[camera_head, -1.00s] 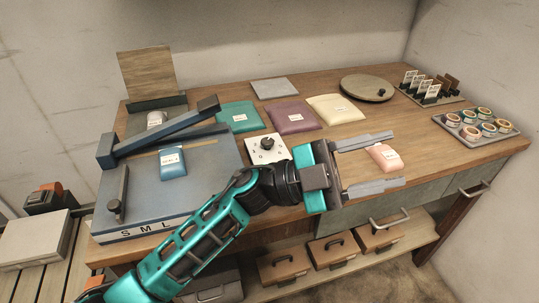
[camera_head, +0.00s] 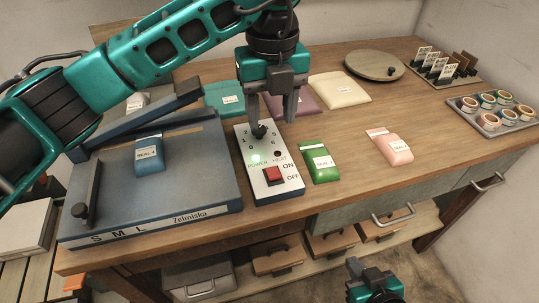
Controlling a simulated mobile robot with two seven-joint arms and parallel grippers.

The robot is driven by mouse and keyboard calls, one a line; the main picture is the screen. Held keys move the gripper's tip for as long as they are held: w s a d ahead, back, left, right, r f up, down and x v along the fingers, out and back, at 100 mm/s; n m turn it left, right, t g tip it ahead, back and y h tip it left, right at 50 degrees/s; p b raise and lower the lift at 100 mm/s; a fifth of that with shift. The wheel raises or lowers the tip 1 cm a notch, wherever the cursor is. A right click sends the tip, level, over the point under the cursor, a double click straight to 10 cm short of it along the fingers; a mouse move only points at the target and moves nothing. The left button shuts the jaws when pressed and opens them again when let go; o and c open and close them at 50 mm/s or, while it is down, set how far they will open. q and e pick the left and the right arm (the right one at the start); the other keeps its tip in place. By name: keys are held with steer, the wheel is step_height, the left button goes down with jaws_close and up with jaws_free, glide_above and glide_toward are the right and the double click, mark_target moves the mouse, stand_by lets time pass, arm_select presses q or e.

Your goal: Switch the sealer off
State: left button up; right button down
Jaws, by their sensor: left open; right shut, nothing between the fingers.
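The sealer (camera_head: 215,190) is a blue machine at the left of the table, its long lever arm (camera_head: 140,122) raised. Its white control panel (camera_head: 243,160) beside it has a dial (camera_head: 259,131), a lit green power light (camera_head: 256,157) and a red switch (camera_head: 272,175) between ON and OFF labels. My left gripper (camera_head: 272,125) is open and points down at the panel's dial end; one finger overlaps the dial, and I cannot tell whether they touch. The red switch is uncovered. My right gripper (camera_head: 375,292) is low at the bottom edge, in front of the table; its fingers are hard to make out.
A blue pouch (camera_head: 149,157) lies on the sealer. Green (camera_head: 320,162) and pink (camera_head: 392,148) pouches lie right of the panel; teal, purple and cream (camera_head: 340,89) ones lie behind. A round turntable (camera_head: 374,66) and tape tray (camera_head: 492,118) stand further right.

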mark_target(271, 169)
arm_select(q)
step_height(271, 169, down, 12)
stand_by(0.4)
steer(key=shift+c, duration=0.5)
